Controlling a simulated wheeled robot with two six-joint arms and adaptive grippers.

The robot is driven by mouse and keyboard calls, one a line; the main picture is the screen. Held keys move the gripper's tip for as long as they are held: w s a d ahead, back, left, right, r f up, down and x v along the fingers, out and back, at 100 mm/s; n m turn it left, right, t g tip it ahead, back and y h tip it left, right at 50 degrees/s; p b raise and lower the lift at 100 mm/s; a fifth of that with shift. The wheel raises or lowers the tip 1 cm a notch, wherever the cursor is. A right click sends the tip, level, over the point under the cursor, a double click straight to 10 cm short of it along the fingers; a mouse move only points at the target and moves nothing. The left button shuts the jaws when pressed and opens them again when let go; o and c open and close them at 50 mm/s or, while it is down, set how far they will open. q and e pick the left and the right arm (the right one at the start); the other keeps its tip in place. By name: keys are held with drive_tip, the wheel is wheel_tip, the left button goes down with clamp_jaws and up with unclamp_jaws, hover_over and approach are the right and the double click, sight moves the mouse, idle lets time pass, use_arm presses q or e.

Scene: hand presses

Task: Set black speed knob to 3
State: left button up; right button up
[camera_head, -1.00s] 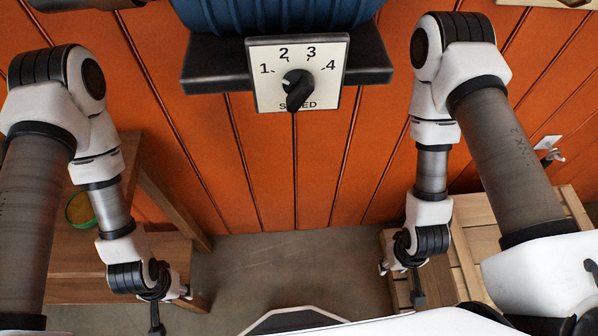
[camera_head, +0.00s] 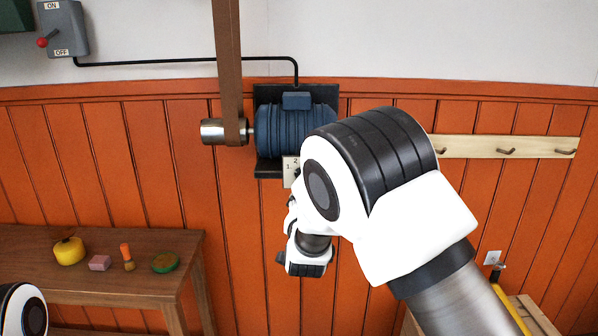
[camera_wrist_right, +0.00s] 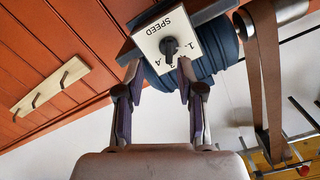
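The black speed knob (camera_wrist_right: 170,47) sits on a white plate (camera_wrist_right: 189,31) marked SPEED, in the right wrist view. Its setting is too small to read there. In the head view only a corner of the plate (camera_head: 290,170) shows beside my right arm, which hides most of the dial. My right gripper (camera_wrist_right: 159,67) is open and empty. Its two fingers are apart below the knob in the wrist view, one fingertip close to the knob and overlapping the plate, the other left of the plate. Contact cannot be told. My left gripper is out of view.
A blue motor (camera_head: 290,128) with a brown belt (camera_head: 230,70) is mounted on the orange wall above the plate. A peg rail (camera_head: 505,146) is on the right. A wooden table (camera_head: 90,240) with small objects stands at lower left. A switch box (camera_head: 64,28) is at upper left.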

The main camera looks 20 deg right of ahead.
drive_tip(key=r+p+x, duration=0.2)
drive_tip(key=p+x, duration=0.1)
drive_tip(key=x, duration=0.6)
drive_tip(key=shift+w, duration=0.2)
drive_tip(key=shift+s+a+r, duration=0.1)
drive_tip(key=shift+a, duration=0.05)
clamp_jaws()
